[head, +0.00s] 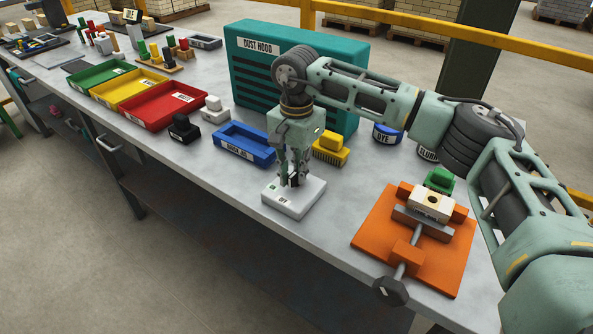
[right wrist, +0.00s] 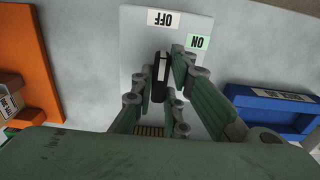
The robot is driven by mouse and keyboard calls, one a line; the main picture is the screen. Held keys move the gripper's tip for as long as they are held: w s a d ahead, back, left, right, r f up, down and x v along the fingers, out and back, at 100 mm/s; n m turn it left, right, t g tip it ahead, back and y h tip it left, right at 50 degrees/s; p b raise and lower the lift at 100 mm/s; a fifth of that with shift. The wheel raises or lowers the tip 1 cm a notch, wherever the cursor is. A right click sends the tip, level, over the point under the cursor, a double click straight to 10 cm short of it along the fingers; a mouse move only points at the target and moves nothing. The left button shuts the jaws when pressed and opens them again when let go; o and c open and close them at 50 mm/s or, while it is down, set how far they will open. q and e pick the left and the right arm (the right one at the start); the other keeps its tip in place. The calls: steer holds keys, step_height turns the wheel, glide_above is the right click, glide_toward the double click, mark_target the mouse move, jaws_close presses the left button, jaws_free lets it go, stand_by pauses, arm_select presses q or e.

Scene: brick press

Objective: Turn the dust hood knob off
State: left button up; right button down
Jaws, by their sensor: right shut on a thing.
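The dust hood switch is a white box (head: 312,196) lying on the table in front of the teal dust hood (head: 350,55). It also shows in the right wrist view (right wrist: 136,42), with an OFF label (right wrist: 163,19) and a green ON label (right wrist: 197,41). Its black knob (right wrist: 160,76) has a white line that points towards the OFF label. My right gripper (head: 294,181) points down over the box and is shut on the knob, one finger on each side. Fingers partly hide the knob in the head view. My left gripper is not in view.
A blue tray (head: 244,143) and a yellow brush (head: 332,149) lie behind the switch box. An orange press base (head: 373,232) with a clamp stands to the right. Green, yellow and red trays (head: 158,113) are at the left. The table's front edge is close to the box.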

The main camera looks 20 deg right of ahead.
mark_target(296, 171)
steer(key=shift+r, duration=0.1)
steer(key=c, duration=1.7)
jaws_free()
steer(key=shift+c, duration=0.2)
step_height(296, 171, up, 12)
